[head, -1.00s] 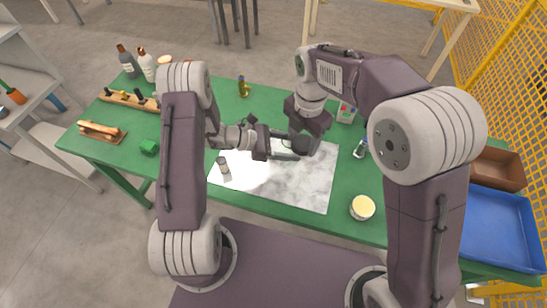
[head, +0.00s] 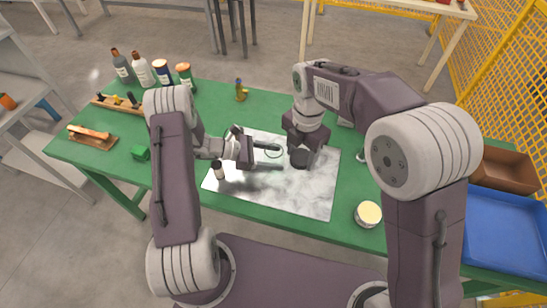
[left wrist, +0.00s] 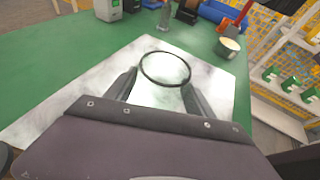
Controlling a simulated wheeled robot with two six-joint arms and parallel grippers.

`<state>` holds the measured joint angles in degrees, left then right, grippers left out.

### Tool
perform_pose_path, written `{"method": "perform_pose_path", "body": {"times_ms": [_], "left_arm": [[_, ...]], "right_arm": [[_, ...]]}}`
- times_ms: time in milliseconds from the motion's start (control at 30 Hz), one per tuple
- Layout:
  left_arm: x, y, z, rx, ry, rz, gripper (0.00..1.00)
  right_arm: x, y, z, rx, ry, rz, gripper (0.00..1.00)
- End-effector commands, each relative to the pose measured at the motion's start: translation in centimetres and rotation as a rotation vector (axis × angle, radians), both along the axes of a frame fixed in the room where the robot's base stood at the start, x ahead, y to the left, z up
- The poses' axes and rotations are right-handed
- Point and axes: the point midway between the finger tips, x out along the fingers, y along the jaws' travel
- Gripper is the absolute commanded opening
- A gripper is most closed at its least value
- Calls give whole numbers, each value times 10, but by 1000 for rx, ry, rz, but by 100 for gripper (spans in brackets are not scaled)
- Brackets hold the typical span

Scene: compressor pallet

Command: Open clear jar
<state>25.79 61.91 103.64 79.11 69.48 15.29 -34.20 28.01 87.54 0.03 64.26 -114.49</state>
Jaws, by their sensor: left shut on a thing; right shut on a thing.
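The clear jar (left wrist: 165,70) shows mainly as a thin dark ring, its see-through body barely visible. It sits between the two fingers of my left gripper (head: 280,157), which is shut on it above the marbled mat (head: 305,200). The gripper also shows in the left wrist view (left wrist: 160,88). My right gripper (head: 303,155) points down just right of the left fingertips. A dark round thing (head: 299,161), which looks like the lid, is at its tips, apart from the jar. The right fingers are largely hidden.
Bottles (head: 142,72) and cans (head: 185,76) stand at the back left of the green table (head: 255,112). A cream-topped tub (head: 368,214) is at the right, near a blue tray (head: 505,228).

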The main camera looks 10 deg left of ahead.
Motion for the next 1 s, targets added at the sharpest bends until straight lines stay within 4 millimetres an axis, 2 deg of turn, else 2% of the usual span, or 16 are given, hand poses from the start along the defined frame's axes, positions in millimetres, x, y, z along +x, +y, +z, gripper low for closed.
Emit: {"method": "perform_pose_path", "body": {"times_ms": [67,100,133,167,400,500,567,800,1000], "left_arm": [[0,0,-4,-1,0,0,0],[0,0,-3,0,0,0,74],[0,0,-2,0,0,0,82],[0,0,-2,0,0,0,84],[0,0,-2,0,0,0,84],[0,0,6,0,0,0,84],[-2,9,5,1,-1,4,84],[-22,63,28,3,-4,6,84],[-35,95,43,2,-2,2,84]], "right_arm": [[0,0,-4,0,0,0,6],[0,0,-2,0,0,0,6],[0,0,-2,0,0,0,6],[0,0,-2,0,0,0,6],[0,0,-2,0,0,0,6],[0,0,5,0,0,0,6],[0,0,0,0,0,0,6],[0,0,-5,0,0,0,6],[0,0,-7,0,0,0,6]]}}
